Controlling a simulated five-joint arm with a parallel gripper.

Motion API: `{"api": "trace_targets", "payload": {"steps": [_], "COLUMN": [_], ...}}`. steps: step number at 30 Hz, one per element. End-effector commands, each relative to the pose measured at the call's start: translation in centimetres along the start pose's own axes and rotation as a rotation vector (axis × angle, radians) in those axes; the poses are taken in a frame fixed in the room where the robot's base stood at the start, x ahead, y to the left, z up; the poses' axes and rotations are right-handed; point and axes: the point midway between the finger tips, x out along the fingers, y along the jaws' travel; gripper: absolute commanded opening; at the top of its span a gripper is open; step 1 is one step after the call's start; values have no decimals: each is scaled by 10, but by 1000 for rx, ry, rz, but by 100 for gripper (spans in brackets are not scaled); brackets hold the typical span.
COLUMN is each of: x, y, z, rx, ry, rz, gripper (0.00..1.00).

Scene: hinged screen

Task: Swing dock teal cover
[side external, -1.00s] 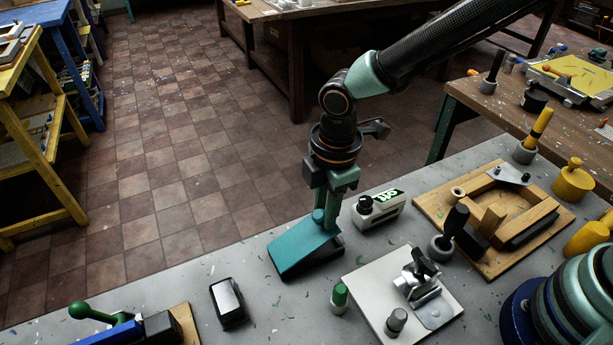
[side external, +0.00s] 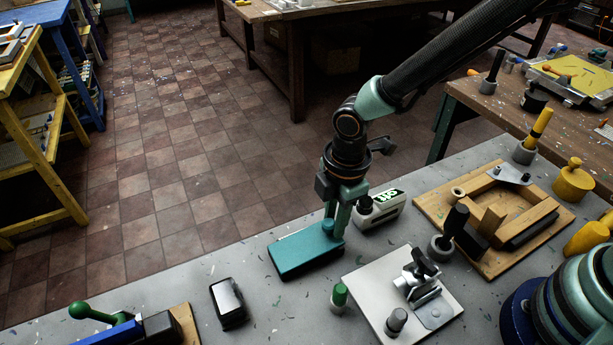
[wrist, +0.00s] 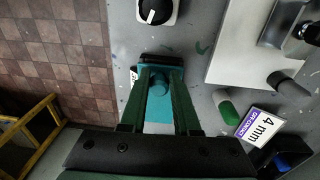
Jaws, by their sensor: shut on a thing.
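The teal cover (side external: 297,253) lies almost flat over its dark base near the table's far edge in the side view. A teal knob (wrist: 158,88) stands on the cover between my fingers in the wrist view. My gripper (side external: 334,227) points down and is shut on this knob at the cover's right end. The wrist view also shows my gripper (wrist: 159,84) from above, with the cover (wrist: 158,122) partly hidden under it. The hinge itself is hidden.
A white box with a black dial (side external: 380,208) stands close behind and right of the cover. A pale plate with a metal clamp (side external: 403,295) and a green-capped peg (side external: 339,297) are in front. A black device (side external: 228,303) lies to the left. Grey table between them is clear.

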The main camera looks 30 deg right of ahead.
Motion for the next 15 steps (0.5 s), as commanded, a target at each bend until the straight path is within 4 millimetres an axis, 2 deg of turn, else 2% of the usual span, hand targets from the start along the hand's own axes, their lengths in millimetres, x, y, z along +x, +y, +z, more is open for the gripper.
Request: {"api": "trace_targets", "payload": {"steps": [1,9,15], "x": [-2,-1,7], "y": [6,6,6], "z": [-1,0,2], "rx": [7,8,6], "ry": [10,11,10], "rz": [16,17,16], "gripper": [0,0,0]}}
